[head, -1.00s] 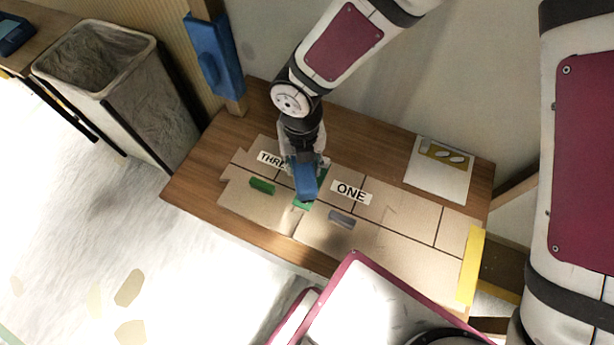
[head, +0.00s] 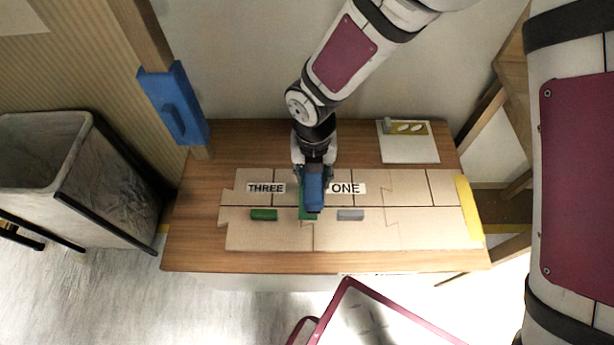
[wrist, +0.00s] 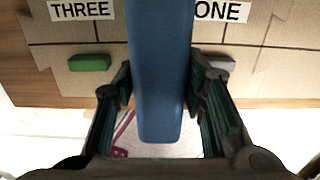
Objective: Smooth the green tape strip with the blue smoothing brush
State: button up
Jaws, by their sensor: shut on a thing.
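My gripper (head: 313,172) is shut on the blue smoothing brush (head: 314,190), held over the middle of the cardboard panels between the THREE and ONE labels. In the wrist view the brush (wrist: 160,70) fills the space between the two fingers. The green tape strip (head: 303,213) lies beneath the brush; only a sliver shows at its left and lower edge, and the rest is hidden. I cannot tell whether the brush touches the strip.
A green block (head: 264,215) lies left of the brush and a grey block (head: 350,215) right of it, on the cardboard (head: 270,236). A yellow strip (head: 469,210) edges the right end. A white card (head: 408,148) lies at the back right. A bin (head: 70,165) stands left.

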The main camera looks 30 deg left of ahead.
jog(key=shift+d, duration=0.1)
dwell(0.3)
jog(key=shift+f+b, duration=2.4)
jog(key=shift+f, duration=0.85)
jog(key=shift+w+d+f, duration=0.1)
jog(key=shift+f, duration=1.15)
dwell(0.5)
dwell(0.6)
jog(key=shift+s+a, duration=0.45)
jog(key=shift+a, duration=0.25)
jog(key=shift+s+a, duration=0.4)
jog(key=shift+a, duration=0.3)
jog(key=shift+w+d, duration=0.4)
jog(key=shift+d, duration=0.35)
jog(key=shift+w+d, duration=0.4)
jog(key=shift+d, duration=0.3)
jog(key=shift+s+a, duration=0.4)
jog(key=shift+a, duration=0.3)
jog(key=shift+s+a, duration=0.35)
jog(key=shift+a, duration=0.35)
